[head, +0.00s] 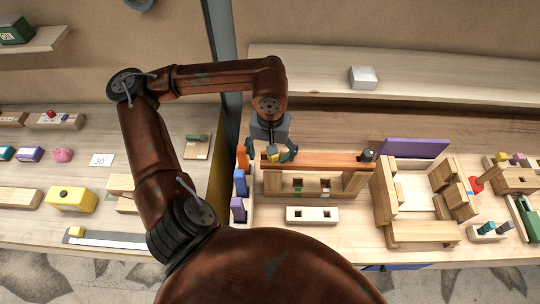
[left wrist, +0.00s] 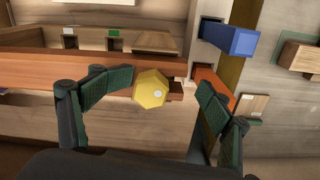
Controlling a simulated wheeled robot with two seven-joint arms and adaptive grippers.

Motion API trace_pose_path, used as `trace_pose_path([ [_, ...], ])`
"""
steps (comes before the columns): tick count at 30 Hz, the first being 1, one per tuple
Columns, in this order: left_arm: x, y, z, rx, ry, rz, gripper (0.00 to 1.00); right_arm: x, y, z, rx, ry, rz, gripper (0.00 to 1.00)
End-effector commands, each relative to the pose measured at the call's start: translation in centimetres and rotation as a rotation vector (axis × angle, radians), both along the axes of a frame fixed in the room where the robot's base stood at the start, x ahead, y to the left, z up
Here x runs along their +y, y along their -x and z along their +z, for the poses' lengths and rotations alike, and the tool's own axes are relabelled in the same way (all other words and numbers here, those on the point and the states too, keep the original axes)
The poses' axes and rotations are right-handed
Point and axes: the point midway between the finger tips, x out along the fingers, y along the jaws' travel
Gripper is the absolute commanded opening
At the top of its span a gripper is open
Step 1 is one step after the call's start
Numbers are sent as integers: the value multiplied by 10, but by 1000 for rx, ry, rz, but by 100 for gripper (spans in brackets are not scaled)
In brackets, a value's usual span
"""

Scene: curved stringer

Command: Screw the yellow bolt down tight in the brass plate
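A yellow hexagonal bolt head (left wrist: 150,90) shows between the fingers of my left gripper (left wrist: 170,84) in the left wrist view. The fingers are spread. The bolt lies close to the left finger, and a wide gap separates it from the right one; I cannot tell whether it touches the left finger. The bolt's shank and the brass plate cannot be made out. My right gripper is not in view.
A wooden stand with square holes (head: 300,184) lies in front of the bar. Blue (head: 240,182) and purple (head: 237,209) blocks stand to the left. A dark post (head: 224,60) rises behind my arm.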

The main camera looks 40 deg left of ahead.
Motion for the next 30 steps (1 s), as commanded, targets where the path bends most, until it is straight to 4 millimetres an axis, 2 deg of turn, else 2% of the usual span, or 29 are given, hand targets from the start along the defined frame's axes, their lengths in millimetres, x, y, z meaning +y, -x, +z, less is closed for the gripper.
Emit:
trace_pose_path([
  [4, -1, 0, -2, -1, -1, 95, 72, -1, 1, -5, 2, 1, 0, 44],
  [12, -4, 0, -1, -1, 0, 438, 72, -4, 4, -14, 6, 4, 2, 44],
  [20, -5, 0, -1, -1, -1, 577, 72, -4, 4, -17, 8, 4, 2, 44],
  [30, -9, -1, -1, -1, 0, 987, 72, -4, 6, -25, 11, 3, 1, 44],
])
